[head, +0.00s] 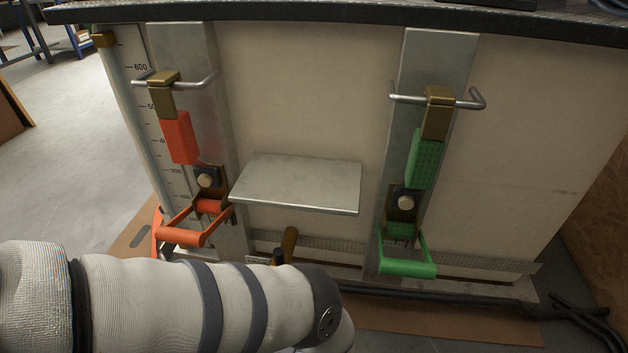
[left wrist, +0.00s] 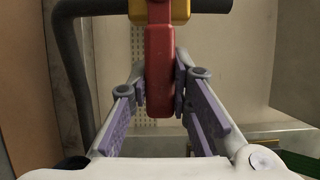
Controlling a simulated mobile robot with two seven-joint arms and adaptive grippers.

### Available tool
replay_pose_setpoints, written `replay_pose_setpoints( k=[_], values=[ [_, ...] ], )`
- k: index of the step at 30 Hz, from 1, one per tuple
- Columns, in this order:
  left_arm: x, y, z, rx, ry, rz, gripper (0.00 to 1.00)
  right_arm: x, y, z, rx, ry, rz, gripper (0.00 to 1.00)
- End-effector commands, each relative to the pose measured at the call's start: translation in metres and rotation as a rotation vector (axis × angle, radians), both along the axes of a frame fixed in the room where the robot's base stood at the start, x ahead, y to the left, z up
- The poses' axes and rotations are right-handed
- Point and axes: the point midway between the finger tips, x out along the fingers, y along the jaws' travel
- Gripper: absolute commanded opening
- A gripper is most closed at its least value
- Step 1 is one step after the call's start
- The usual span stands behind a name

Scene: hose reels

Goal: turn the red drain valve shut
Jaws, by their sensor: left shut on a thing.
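The red drain valve handle (left wrist: 159,75) hangs straight down in the left wrist view, below a yellow valve body (left wrist: 181,12) on a dark pipe. My left gripper (left wrist: 160,92) has its two fingers on either side of the handle's lower part and is shut on it. In the head view my left arm crosses the lower left and hides the valve and the gripper. My right gripper is in neither view.
A pale tank wall (head: 300,90) carries an orange-handled latch (head: 182,236) at left and a green-handled latch (head: 408,267) at right. A metal shelf (head: 297,183) juts out between them. A dark hose (head: 440,295) runs along the base.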

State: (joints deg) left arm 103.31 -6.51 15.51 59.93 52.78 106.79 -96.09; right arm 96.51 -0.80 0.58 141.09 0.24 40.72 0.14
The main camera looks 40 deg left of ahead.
Motion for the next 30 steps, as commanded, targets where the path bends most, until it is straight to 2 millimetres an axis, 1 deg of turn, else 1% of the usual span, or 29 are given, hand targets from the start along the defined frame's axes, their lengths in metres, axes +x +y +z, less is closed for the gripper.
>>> replay_pose_setpoints(
  k=[1, 10, 11, 12, 13, 14, 23, 26, 30],
  values=[
    [-0.004, 0.001, -0.003, 0.000, 0.011, 0.005, 0.00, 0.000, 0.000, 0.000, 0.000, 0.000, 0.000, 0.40],
    [-0.005, 0.001, -0.003, 0.001, 0.014, 0.007, 0.00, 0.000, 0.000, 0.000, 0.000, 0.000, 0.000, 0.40],
    [-0.005, 0.001, -0.003, 0.001, 0.014, 0.007, 0.21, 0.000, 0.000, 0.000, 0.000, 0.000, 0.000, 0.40],
    [-0.005, 0.001, -0.003, 0.001, 0.014, 0.008, 0.30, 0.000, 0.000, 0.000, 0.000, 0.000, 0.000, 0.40],
    [-0.005, 0.001, -0.003, 0.001, 0.014, 0.007, 0.37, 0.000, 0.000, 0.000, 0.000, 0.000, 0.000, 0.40],
    [-0.004, 0.001, -0.003, 0.001, 0.012, 0.007, 0.40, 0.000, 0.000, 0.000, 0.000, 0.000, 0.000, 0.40],
    [-0.003, -0.001, -0.001, 0.001, 0.007, 0.003, 0.40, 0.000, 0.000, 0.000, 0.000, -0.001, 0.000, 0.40],
    [-0.011, -0.013, -0.002, -0.002, 0.008, 0.002, 0.40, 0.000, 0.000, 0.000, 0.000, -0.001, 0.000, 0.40],
    [-0.032, -0.045, -0.002, -0.003, 0.009, 0.000, 0.40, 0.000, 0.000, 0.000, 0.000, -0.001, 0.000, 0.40]
  ],
)
